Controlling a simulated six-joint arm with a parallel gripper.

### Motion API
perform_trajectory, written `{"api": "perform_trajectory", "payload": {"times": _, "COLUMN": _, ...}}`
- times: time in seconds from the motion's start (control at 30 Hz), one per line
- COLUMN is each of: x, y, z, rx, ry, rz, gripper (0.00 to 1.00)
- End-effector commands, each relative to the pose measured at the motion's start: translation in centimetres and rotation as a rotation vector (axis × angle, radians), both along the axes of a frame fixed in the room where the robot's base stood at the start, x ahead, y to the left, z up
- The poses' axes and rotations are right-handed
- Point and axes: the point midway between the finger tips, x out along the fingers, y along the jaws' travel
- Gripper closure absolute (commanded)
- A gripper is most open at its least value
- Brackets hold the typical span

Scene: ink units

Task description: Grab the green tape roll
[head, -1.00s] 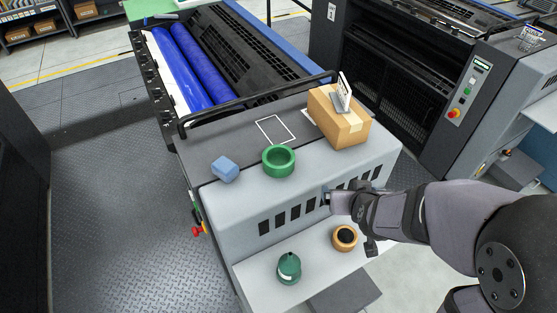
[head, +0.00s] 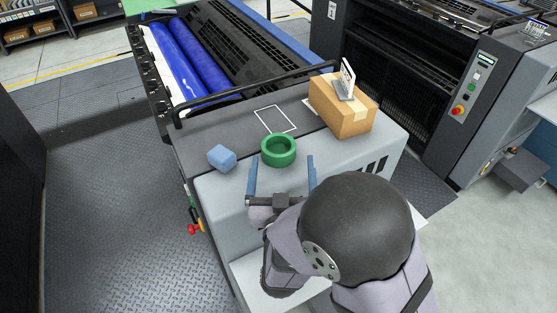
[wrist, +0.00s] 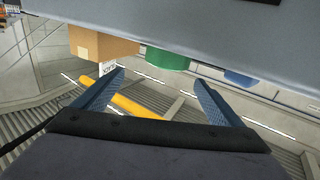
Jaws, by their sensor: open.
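The green tape roll (head: 279,162) lies flat on the light grey top of the machine (head: 225,186), hole facing up. It also shows in the wrist view (wrist: 168,60), partly cut off by the grey surface. My gripper (head: 282,169) is open and empty. Its two blue fingers point toward the roll, one to its left and one to its right, on the near side. The fingers look wider apart than the roll. The exact gap and height between fingers and roll are hard to judge.
A blue block (head: 221,157) sits left of the roll. A cardboard box (head: 340,117) with a small sign on a stand (head: 346,80) is to the right. A white square outline (head: 276,120) and a black rail (head: 250,92) lie behind. My arm hides most of the lower white shelf.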

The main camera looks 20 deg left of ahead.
Motion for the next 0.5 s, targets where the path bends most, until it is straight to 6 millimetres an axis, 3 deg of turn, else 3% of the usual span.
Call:
{"api": "perform_trajectory", "payload": {"times": 0.07, "x": -0.5, "y": 0.8, "z": -1.0, "rx": 0.021, "ry": 0.017, "rz": 0.020, "gripper": 0.09}}
{"api": "perform_trajectory", "payload": {"times": 0.23, "x": -0.6, "y": 1.1, "z": -1.2, "rx": 0.036, "ry": 0.028, "rz": 0.027, "gripper": 0.09}}
{"api": "perform_trajectory", "payload": {"times": 0.5, "x": 1.2, "y": 1.5, "z": -1.1, "rx": 0.032, "ry": 0.029, "rz": 0.024, "gripper": 0.09}}
